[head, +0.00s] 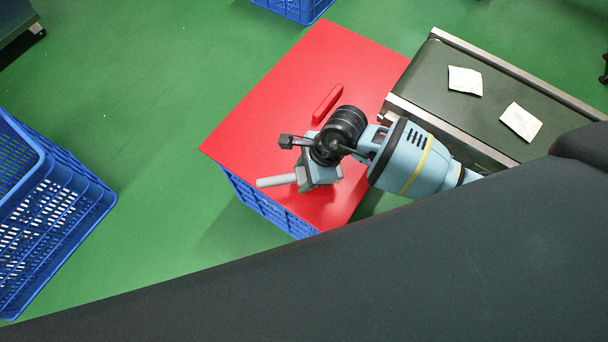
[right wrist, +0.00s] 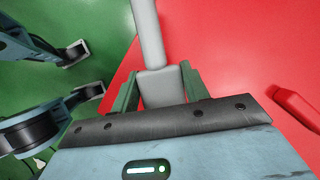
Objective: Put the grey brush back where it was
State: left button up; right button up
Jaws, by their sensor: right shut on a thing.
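The grey brush (head: 273,182) is in my right gripper (head: 308,177), over the near left part of the red top (head: 255,125). Its pale handle points left in the head view. In the right wrist view, the brush's grey block (right wrist: 160,84) sits between the two green fingers of the right gripper (right wrist: 158,90), and the handle points away from the palm. I cannot tell whether the brush touches the red top. My left gripper does not show.
A red bar-shaped object (head: 327,103) lies on the red top, which rests on a blue crate (head: 268,207). A conveyor (head: 470,115) at right carries two white packets. An empty blue crate (head: 60,215) stands at left. The green floor between is clear.

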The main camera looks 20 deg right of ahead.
aim_at(304, 177)
jog(key=shift+w+d+f+b, duration=0.1)
jog(key=shift+w+f+b, duration=0.1)
jog(key=shift+f, duration=0.4)
jog(key=shift+w+f+b, duration=0.1)
jog(key=shift+f+b, duration=0.15)
jog(key=shift+f, duration=0.35)
jog(key=shift+w+d+f+b, duration=0.1)
jog(key=shift+f+b, duration=0.1)
jog(key=shift+f, duration=0.4)
jog(key=shift+f, duration=0.15)
jog(key=o, duration=0.8)
jog(key=shift+o, duration=0.8)
jog(key=shift+r, duration=0.3)
jog(key=p+v, duration=0.3)
jog(key=v, duration=0.7)
jog(key=shift+v, duration=0.85)
